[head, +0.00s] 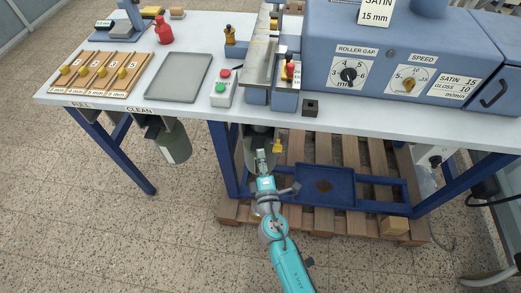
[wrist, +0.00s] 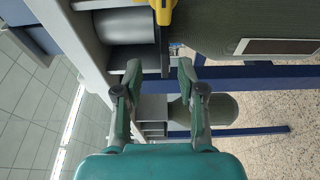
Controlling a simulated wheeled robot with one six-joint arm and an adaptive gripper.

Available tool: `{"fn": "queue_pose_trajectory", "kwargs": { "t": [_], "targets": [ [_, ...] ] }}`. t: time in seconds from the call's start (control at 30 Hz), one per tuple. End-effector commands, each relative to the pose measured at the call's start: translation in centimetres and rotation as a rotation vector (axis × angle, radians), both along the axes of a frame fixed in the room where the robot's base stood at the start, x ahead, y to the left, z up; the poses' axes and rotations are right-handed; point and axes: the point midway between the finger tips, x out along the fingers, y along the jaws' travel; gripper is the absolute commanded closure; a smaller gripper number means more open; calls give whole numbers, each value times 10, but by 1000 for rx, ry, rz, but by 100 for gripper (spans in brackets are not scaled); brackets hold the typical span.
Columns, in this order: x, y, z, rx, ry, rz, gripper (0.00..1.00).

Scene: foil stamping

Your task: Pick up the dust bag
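A grey-green dust bag (wrist: 225,25) with a pale label fills the upper right of the wrist view. It joins a grey metal outlet (wrist: 128,27), and a yellow clamp (wrist: 163,10) sits at the join. In the head view this bag (head: 250,153) is mostly hidden behind my gripper (head: 262,157), with the yellow clamp (head: 277,146) beside it. My gripper (wrist: 158,72) is open and empty. Its fingertips are short of the join, with no visible contact. A second grey-green bag (head: 172,142) hangs under the table by the CLEAN label; it also shows in the wrist view (wrist: 218,109).
The white worktable (head: 190,105) stands above my gripper, carrying the blue machine (head: 420,50). Its blue legs (head: 115,155) stand at both sides. A blue tray (head: 325,170) lies on a wooden pallet (head: 310,217) at right. The speckled floor in front is clear.

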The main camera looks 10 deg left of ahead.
Motion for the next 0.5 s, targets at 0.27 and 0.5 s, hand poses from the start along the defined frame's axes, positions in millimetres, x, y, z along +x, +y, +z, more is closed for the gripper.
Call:
{"fn": "queue_pose_trajectory", "kwargs": {
  "t": [0.27, 0.5],
  "targets": [
    [22, 5, -1, 0, 1, -1, 60],
    [49, 12, -4, 0, 0, -1, 60]
  ]
}}
